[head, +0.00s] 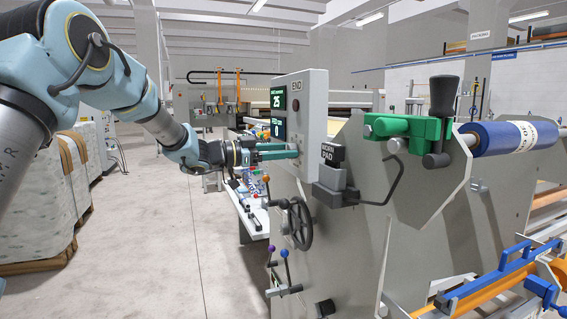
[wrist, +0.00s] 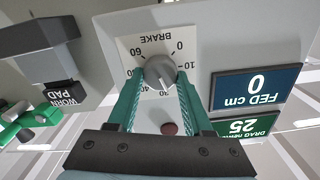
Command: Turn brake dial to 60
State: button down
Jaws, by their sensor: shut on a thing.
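The brake dial (wrist: 159,70) is a grey round knob on a white scale plate (wrist: 131,43) marked BRAKE. The wrist view shows the plate upside down, with 0 at upper right and 60 at upper left. The dial's pale pointer mark faces down, close to the 30 and partly between my fingers. My gripper (wrist: 158,80) is shut on the dial, one teal finger on each side. In the head view my gripper (head: 296,150) reaches the panel from the left; its fingers hide the dial there. A green display (head: 277,97) reads 25.
A blue display (wrist: 256,87) labelled FED cm reads 0. A dark-red round button (wrist: 169,128) sits between my fingers, beyond the dial. A WORN PAD box (head: 331,158), a handwheel (head: 299,224) and coloured-knob levers (head: 283,253) stand near my arm.

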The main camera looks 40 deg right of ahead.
jog(key=shift+f+m+b, duration=0.15)
jog(key=shift+m+b, duration=4.9)
jog(key=shift+b, duration=0.05)
jog(key=shift+f+m+b, duration=0.2)
jog(key=shift+m+b, duration=4.8)
jog(key=shift+b, duration=0.05)
jog(key=shift+f+m+b, duration=0.15)
jog(key=shift+m+b, duration=4.9)
jog(key=shift+b, duration=0.05)
jog(key=shift+c, duration=1.5)
grip_release()
jog(key=shift+r, duration=0.15)
jog(key=v, duration=1)
jog(key=shift+w+a, duration=0.15)
jog(key=shift+a, duration=0.25)
